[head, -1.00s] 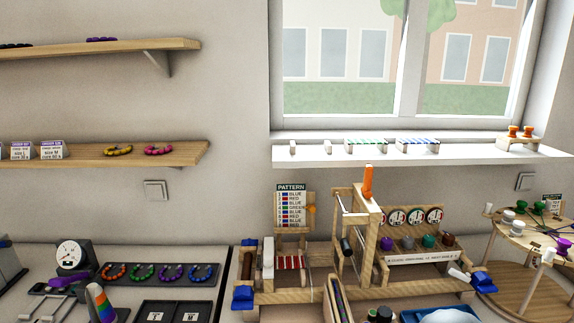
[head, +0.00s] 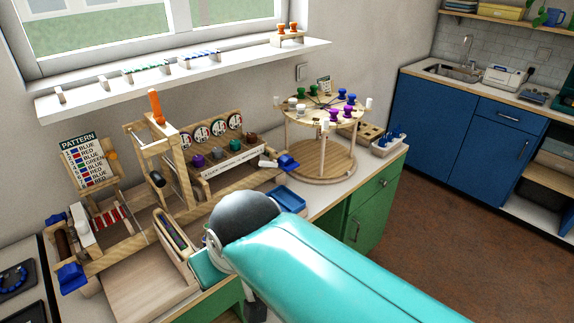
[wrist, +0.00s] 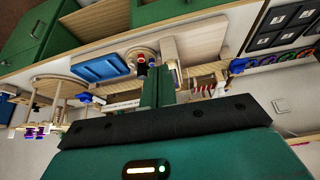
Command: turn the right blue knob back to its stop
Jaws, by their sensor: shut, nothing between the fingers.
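The right blue knob (head: 288,162) sits at the right end of the wooden loom frame (head: 135,240). In the wrist view, which is turned over, the right knob (wrist: 82,97) is left of the fingers. The left blue knob (head: 72,276) is at the loom's front left corner and also shows in the wrist view (wrist: 238,65). My gripper (wrist: 158,74) is shut and empty, with its teal fingers side by side. It is apart from the right knob.
A blue tray (head: 290,198) lies near the right knob. A round tiered stand (head: 322,163) with coloured spools is to the right. An upright post with an orange handle (head: 156,107) rises from the loom. A window sill (head: 190,75) runs above.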

